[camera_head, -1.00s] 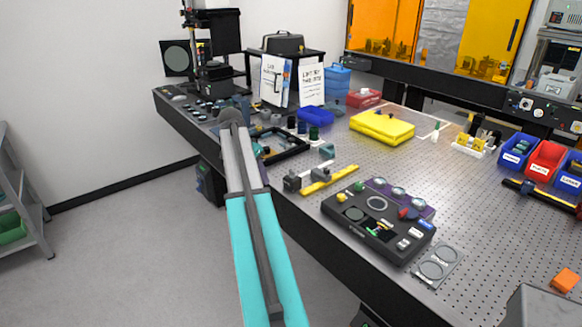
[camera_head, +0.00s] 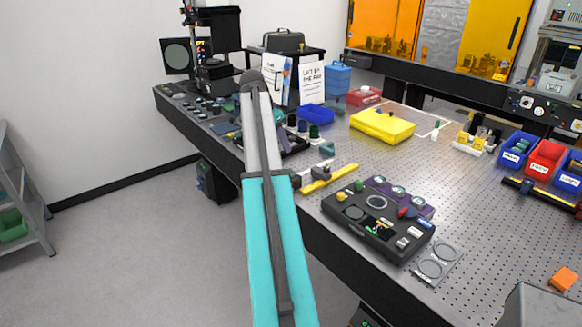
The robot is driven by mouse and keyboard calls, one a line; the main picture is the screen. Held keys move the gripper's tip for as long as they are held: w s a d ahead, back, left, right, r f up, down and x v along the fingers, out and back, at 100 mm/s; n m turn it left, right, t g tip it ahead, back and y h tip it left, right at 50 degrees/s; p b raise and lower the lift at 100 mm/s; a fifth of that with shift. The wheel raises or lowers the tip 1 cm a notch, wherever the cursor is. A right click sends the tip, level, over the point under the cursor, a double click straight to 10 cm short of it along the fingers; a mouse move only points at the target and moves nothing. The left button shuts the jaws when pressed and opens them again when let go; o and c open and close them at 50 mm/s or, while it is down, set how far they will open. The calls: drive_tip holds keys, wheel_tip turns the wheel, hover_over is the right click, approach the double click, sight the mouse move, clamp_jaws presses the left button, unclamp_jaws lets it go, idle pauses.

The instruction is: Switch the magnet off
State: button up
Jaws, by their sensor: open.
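No part is clearly marked as the magnet or its switch. A small dark block (camera_head: 320,173) sits by the yellow bar (camera_head: 335,178) at the table's near edge; whether it is a magnetic base I cannot tell. Another dark block (camera_head: 296,181) at the bar's left end is partly covered by my arm. My arm, cyan below and grey above, rises from the bottom to a dark rounded joint over the table's left part. My gripper does not show; the arm beyond that joint is hidden or out of view.
A black control panel (camera_head: 375,243) with knobs and buttons lies on the perforated table (camera_head: 480,215). A yellow case (camera_head: 381,126), a blue bin (camera_head: 316,115) and a dark frame (camera_head: 296,142) lie farther back. Labelled bins (camera_head: 545,158) stand at right. Floor left of the table is clear.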

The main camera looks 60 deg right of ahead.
sight(292, 170)
drive_tip(key=shift+p+x, duration=2)
drive_tip(key=shift+x, duration=4.75)
drive_tip(key=shift+c, duration=0.2)
drive_tip(key=shift+a, duration=0.1)
drive_tip(key=c, duration=1)
